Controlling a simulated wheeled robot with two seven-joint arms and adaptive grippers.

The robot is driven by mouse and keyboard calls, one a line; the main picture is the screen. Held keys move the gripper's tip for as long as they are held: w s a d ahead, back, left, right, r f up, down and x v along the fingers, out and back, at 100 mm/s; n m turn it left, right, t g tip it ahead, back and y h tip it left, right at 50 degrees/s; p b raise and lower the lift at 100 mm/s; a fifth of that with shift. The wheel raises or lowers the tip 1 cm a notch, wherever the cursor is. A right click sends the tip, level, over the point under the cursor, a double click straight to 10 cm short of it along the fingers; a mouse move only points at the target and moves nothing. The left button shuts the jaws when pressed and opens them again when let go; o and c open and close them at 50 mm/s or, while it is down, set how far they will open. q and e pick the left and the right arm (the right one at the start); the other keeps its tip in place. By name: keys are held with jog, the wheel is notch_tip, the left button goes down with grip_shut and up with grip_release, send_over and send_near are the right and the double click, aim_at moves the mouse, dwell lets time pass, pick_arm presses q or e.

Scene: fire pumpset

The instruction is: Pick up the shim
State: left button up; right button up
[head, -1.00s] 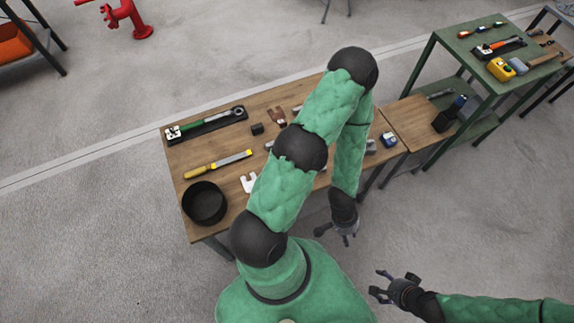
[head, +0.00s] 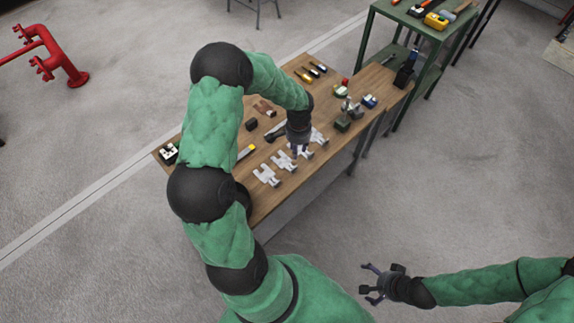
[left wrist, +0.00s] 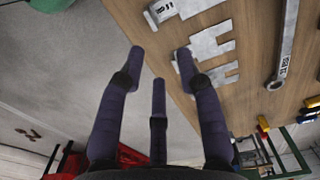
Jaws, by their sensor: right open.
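Several pale slotted shims lie in a row along the front edge of the wooden table, among them a left one (head: 266,175) and one beside it (head: 284,161). My left gripper (head: 298,150) is above the row, partly covering the shims farther right. In the left wrist view its three dark fingers (left wrist: 155,85) are spread open with nothing between them. There a shim (left wrist: 208,46) lies flat on the table beyond the right fingertip, and another shim (left wrist: 165,9) shows at the top. My right gripper (head: 377,286) is open and empty over the floor.
A wrench (left wrist: 284,50) lies past the shims. A green shelf table (head: 385,8) stands behind at right.

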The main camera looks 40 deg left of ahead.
aim_at(285, 161)
pick_arm(q)
notch_tip(285, 161, down, 5)
jog(key=shift+f+b, duration=0.15)
jog(key=shift+b, duration=0.6)
jog(key=f, duration=0.1)
jog(key=f+b, duration=0.1)
jog(key=f, duration=0.1)
jog(key=f+b, duration=0.1)
jog(key=f, duration=0.1)
jog(key=shift+s+d+f, duration=0.1)
jog(key=shift+s+d, duration=0.05)
jog(key=shift+d, duration=0.1)
grip_shut()
